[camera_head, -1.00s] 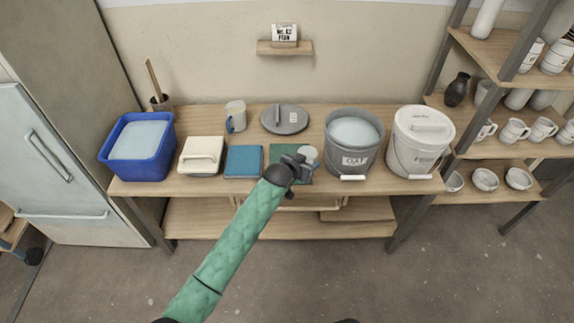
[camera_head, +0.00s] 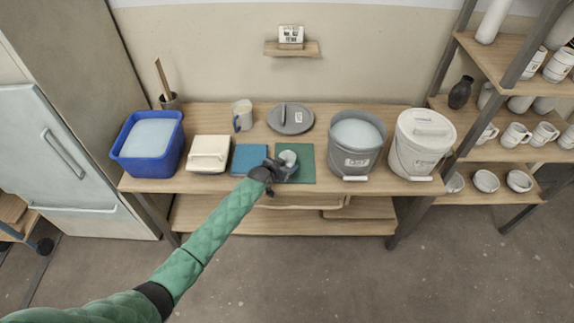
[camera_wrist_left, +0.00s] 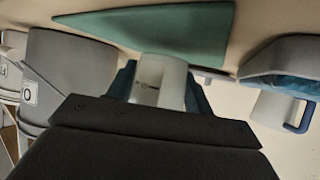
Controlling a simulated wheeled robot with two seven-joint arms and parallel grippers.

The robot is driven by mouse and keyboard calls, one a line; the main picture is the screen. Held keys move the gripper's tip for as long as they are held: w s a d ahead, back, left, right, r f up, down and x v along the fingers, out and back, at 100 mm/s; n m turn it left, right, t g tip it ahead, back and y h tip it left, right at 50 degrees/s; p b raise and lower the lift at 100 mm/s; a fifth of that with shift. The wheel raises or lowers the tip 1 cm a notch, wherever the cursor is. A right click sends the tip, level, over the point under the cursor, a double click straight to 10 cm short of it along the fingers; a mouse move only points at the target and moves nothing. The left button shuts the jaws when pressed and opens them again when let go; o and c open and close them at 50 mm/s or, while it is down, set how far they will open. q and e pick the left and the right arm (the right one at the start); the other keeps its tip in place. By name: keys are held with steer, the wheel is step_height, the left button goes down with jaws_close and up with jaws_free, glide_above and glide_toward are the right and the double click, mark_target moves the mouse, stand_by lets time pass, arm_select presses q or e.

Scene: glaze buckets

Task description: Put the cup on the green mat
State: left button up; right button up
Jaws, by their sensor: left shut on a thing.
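My left gripper (camera_head: 279,167) is shut on a small pale grey-white cup (camera_head: 288,157), at the left part of the green mat (camera_head: 307,164). In the left wrist view the cup (camera_wrist_left: 160,80) sits between the two fingers, with the green mat (camera_wrist_left: 150,28) just beyond it. I cannot tell whether the cup touches the mat or hangs a little above it. The gripper and cup hide part of the mat. My right gripper is not in view.
A blue mat (camera_head: 249,157) lies left of the green one. A grey bucket (camera_head: 352,160) stands to the right, beside a white lidded bucket (camera_head: 418,155). A grey lid (camera_head: 290,120) and a blue-handled mug (camera_head: 242,114) are behind. A blue tub (camera_head: 147,150) stands far left.

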arm_select(q)
steer(key=shift+f, duration=0.65)
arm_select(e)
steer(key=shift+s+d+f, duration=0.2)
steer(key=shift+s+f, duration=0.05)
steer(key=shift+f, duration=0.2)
arm_select(q)
steer(key=shift+f, duration=0.1)
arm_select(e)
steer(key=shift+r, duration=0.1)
arm_select(q)
steer(key=o, duration=1)
steer(key=shift+o, duration=0.2)
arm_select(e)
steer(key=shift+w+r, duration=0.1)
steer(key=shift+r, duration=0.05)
